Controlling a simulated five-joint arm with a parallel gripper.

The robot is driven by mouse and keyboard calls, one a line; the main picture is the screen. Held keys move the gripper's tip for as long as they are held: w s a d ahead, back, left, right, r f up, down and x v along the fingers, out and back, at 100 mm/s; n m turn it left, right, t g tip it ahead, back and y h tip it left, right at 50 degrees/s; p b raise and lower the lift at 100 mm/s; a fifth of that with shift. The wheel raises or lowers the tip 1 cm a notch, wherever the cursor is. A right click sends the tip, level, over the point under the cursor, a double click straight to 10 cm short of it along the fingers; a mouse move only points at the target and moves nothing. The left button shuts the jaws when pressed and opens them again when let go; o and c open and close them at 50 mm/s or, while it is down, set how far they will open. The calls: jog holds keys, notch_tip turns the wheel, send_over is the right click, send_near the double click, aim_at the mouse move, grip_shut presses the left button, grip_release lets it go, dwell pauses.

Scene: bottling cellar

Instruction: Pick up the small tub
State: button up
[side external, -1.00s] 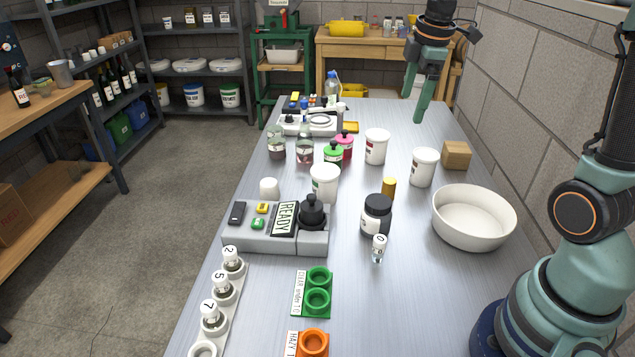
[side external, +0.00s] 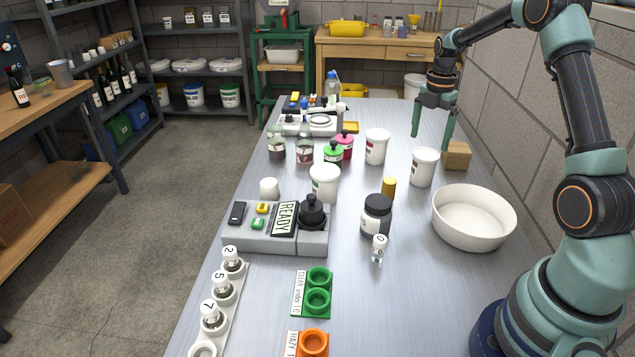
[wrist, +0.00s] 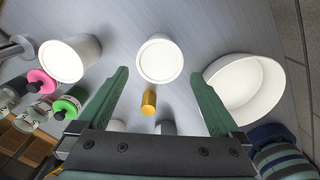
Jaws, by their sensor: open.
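Three white tubs stand upright on the bench. One tub (side external: 423,168) is at the right, near the bowl. Another (side external: 376,147) is farther back and left, and the third (side external: 325,184) is nearer, by the grey device. My gripper (side external: 432,137) is open and empty, pointing down above the right tub and apart from it. In the wrist view the right tub's white lid (wrist: 160,61) lies between and ahead of my open fingers (wrist: 160,76). The back tub (wrist: 70,60) shows left of them. The third tub is mostly hidden by my gripper there.
A wide white bowl (side external: 473,218) and a wooden block (side external: 457,155) flank the right tub. An amber cylinder (side external: 389,188) and a dark jar (side external: 376,215) stand nearer. Pink (side external: 344,146) and green-topped (side external: 333,154) containers sit left. A wall closes the right side.

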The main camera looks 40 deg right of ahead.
aim_at(426, 153)
jog(key=shift+d+f, duration=0.15)
jog(key=shift+f, duration=2.95)
jog(key=c, duration=1.4)
jog(key=shift+r, duration=0.1)
